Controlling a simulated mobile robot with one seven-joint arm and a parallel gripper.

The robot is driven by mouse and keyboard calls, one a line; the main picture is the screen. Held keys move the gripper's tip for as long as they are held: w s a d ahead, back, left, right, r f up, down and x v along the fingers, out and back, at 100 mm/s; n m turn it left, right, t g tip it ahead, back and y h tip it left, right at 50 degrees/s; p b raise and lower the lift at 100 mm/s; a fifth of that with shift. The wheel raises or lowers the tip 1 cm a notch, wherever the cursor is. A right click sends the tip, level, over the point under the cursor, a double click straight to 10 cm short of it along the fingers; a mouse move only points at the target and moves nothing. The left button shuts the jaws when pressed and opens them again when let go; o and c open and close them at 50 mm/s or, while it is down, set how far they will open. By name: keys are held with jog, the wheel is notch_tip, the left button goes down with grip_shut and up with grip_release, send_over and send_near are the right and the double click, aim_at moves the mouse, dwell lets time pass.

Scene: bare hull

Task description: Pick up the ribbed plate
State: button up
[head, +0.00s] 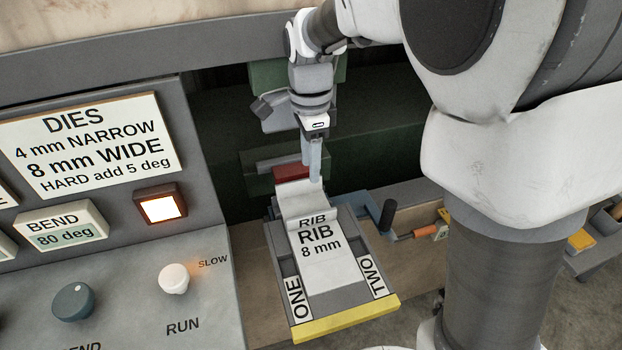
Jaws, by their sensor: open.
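The ribbed plate (325,268) is a pale sheet marked "RIB" and "8 mm". It lies on a grey bed (357,286) between the labels "ONE" and "TWO", with a raised bend across it near its far part. Its far end reaches toward a red block (288,174) in the machine's dark opening. My gripper (314,180) points down over the far end of the plate. Its fingers look narrow from this side and the gap between them is hard to see. Nothing shows held in it. I cannot tell whether the fingertips touch the plate.
A control panel with a white knob (174,279), a dark knob (74,302) and a lit button (160,207) stands at left. A yellow strip (346,319) edges the bed's front.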

send_over(312, 214)
jog(key=f, duration=1)
jog(key=shift+s+a+f, duration=0.1)
jog(key=shift+s+a, duration=0.05)
jog(key=shift+s, duration=0.1)
jog(key=shift+w+f, duration=0.2)
jog(key=shift+f, duration=2.8)
grip_shut()
jog(key=shift+w+r, duration=0.1)
